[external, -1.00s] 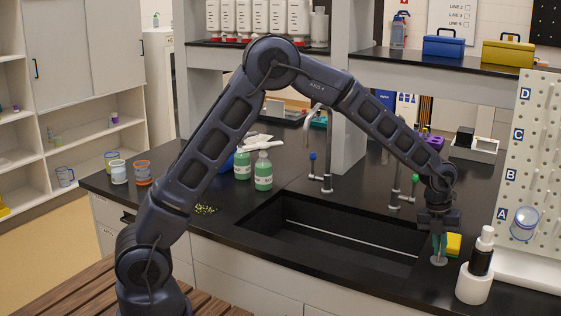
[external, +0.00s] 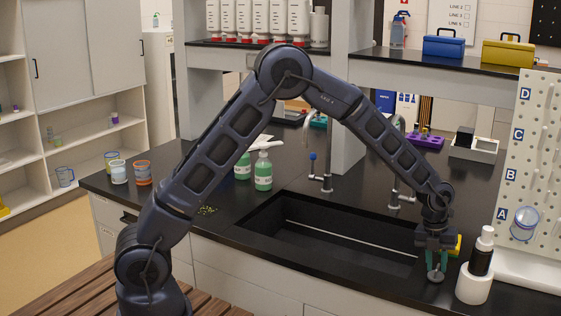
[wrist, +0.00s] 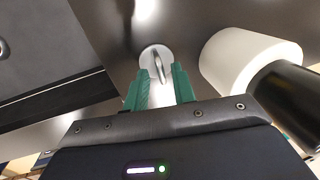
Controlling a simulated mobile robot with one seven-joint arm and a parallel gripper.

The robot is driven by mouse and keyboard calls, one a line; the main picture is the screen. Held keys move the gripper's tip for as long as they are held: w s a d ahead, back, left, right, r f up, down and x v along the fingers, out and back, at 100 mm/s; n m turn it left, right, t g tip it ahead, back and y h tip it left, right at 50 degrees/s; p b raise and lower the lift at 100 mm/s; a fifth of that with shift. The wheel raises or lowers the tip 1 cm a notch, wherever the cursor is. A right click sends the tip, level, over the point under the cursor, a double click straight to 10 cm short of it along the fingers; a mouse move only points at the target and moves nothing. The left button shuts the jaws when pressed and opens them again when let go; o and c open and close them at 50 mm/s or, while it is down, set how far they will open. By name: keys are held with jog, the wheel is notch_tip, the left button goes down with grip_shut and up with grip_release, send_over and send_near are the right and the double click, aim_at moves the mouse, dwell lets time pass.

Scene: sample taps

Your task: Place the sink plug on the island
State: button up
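The sink plug (external: 435,277) is a small pale grey disc with an upright ring-like handle. It appears to rest flat on the black counter (external: 345,277), right of the sink near the front edge. My gripper (external: 436,264) points down just above it. In the wrist view the plug (wrist: 149,55) is just beyond the green fingertips (wrist: 161,75). The fingers are apart, one on either side of the handle, with a visible gap around it.
The empty sink basin (external: 330,243) lies left of my gripper. A white holder with a black bottle (external: 475,286) stands close on the right; the white holder (wrist: 235,60) is also near in the wrist view. A yellow block (external: 458,246) sits behind my gripper.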

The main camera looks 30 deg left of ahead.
jog(key=shift+r, duration=0.1)
notch_tip(320, 180, up, 12)
jog(key=a, duration=0.2)
jog(key=s+a+r+n+t, duration=0.1)
jog(key=a+r+n, duration=0.4)
jog(key=a, duration=0.6)
jog(key=a+r+n+t+y, duration=0.1)
jog(key=a+r+n, duration=0.45)
jog(key=a, duration=0.55)
jog(key=s+a+r+n+t, duration=0.1)
jog(key=a+r+n, duration=0.45)
jog(key=a, duration=0.55)
jog(key=s+a+f+n+t+y, duration=0.1)
jog(key=s+a+n, duration=1.9)
jog(key=a, duration=0.4)
jog(key=shift+s+a+f+t, duration=0.2)
jog(key=shift+s+a+t, duration=0.15)
jog(key=shift+s, duration=0.55)
